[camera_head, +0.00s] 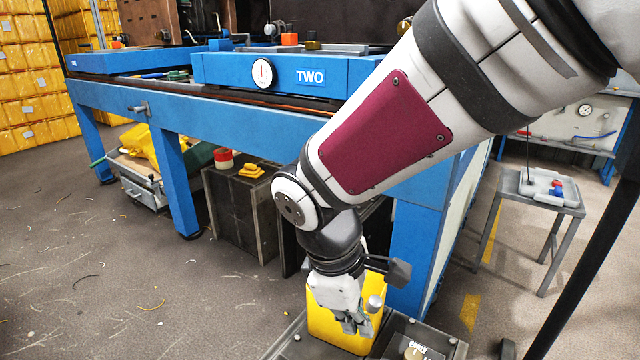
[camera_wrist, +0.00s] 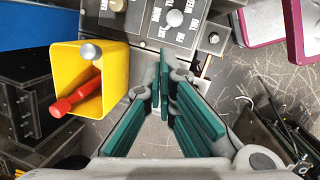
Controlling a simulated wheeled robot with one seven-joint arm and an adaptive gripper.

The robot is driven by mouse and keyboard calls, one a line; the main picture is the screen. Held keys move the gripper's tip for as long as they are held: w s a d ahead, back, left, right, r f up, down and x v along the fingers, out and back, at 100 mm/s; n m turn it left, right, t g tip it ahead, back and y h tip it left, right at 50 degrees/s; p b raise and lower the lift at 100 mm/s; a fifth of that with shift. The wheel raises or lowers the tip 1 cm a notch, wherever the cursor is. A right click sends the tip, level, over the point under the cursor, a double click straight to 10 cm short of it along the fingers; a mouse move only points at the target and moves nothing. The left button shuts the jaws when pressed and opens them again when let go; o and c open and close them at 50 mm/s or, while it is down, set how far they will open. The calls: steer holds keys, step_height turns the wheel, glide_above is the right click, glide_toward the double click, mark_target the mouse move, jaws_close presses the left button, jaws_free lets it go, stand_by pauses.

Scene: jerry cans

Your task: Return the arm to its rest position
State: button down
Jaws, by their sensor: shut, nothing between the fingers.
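My arm reaches down from the upper right in the head view, bent at the elbow. My gripper (camera_head: 356,324) hangs at its end, pointing down, in front of a yellow open-topped container (camera_head: 322,328), partly covering it. In the wrist view the green-padded fingers of my gripper (camera_wrist: 166,78) are shut with nothing between them. The yellow container (camera_wrist: 112,88) stands to their left, apart from them in that view, with a red handle-like object (camera_wrist: 76,97) in it.
A long blue workbench (camera_head: 250,118) marked TWO runs behind my arm. Dark boxes (camera_head: 237,212) stand under it. A grey panel with knobs (camera_wrist: 180,22) lies beyond the fingers. A small grey table (camera_head: 540,192) stands right. Open floor (camera_head: 110,280) lies left.

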steer(key=s+d+r+m, duration=0.7)
steer(key=s+d, duration=0.1)
steer(key=d, duration=0.2)
steer(key=s+d+r+m+y, duration=0.1)
steer(key=s+d+m+y, duration=0.25)
steer(key=s+m, duration=0.55)
step_height(320, 180, up, 26)
steer(key=s+n+t+p, duration=0.2)
steer(key=t+p, duration=0.1)
steer(key=p, duration=2)
steer(key=shift+s+d+f+h, duration=0.2)
steer(key=shift+d+h, duration=0.1)
steer(key=shift+h, duration=0.05)
